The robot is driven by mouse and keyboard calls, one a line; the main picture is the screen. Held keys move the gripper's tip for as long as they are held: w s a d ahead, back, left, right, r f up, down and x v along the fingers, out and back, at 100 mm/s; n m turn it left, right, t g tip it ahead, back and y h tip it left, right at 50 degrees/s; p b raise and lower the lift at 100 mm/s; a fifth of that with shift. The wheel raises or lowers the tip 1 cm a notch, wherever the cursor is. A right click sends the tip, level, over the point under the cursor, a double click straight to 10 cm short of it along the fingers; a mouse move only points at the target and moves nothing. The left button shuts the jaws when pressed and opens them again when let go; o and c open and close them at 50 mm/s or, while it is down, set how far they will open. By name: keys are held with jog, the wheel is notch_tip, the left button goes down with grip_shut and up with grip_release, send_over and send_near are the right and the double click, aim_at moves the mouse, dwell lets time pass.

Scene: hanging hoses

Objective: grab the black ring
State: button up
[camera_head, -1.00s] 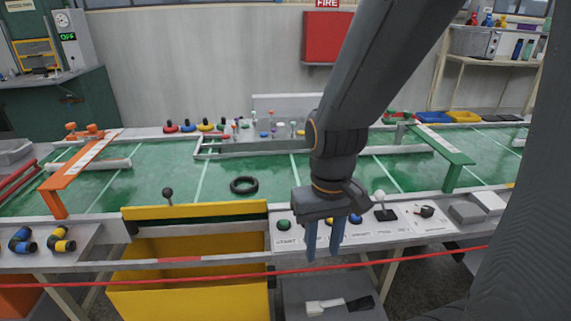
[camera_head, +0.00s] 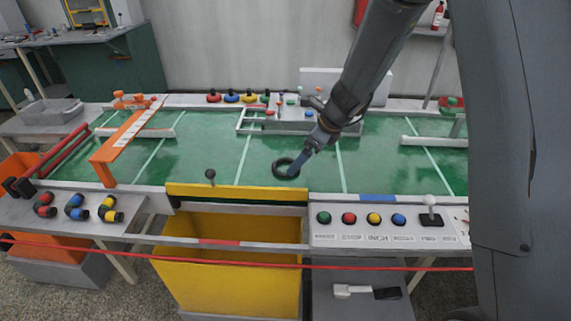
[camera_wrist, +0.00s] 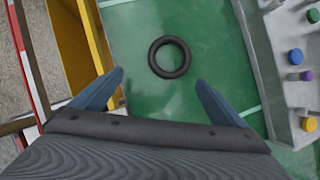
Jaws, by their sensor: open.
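The black ring (camera_head: 287,168) lies flat on the green table surface. It also shows in the wrist view (camera_wrist: 169,57), whole and unobstructed, ahead of and between the fingertips. My gripper (camera_head: 297,165) is at the ring in the head view, where its blue fingers overlap the ring's right side. In the wrist view my gripper (camera_wrist: 159,80) has its two blue fingers spread wide with nothing between them. I cannot tell its exact height above the table.
A yellow bin (camera_head: 232,262) stands at the table's front edge, behind a red rope. A grey fixture with coloured knobs (camera_wrist: 295,75) lies right of the ring. A button panel (camera_head: 375,220) is at the front right. Green surface around the ring is clear.

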jog(key=shift+w+a+f+m+p, duration=0.3)
jog(key=shift+w+a+f, duration=0.45)
jog(key=shift+f, duration=0.45)
jog(key=shift+w+a+f+m+p, duration=0.3)
jog(key=shift+w+a+f, duration=0.3)
jog(key=shift+w+f, duration=0.5)
jog(key=shift+w+a+f+m+p, duration=0.2)
jog(key=shift+w+a+f+m, duration=0.35)
jog(key=shift+f, duration=0.8)
jog(key=shift+a, duration=0.15)
jog(key=c, duration=1.1)
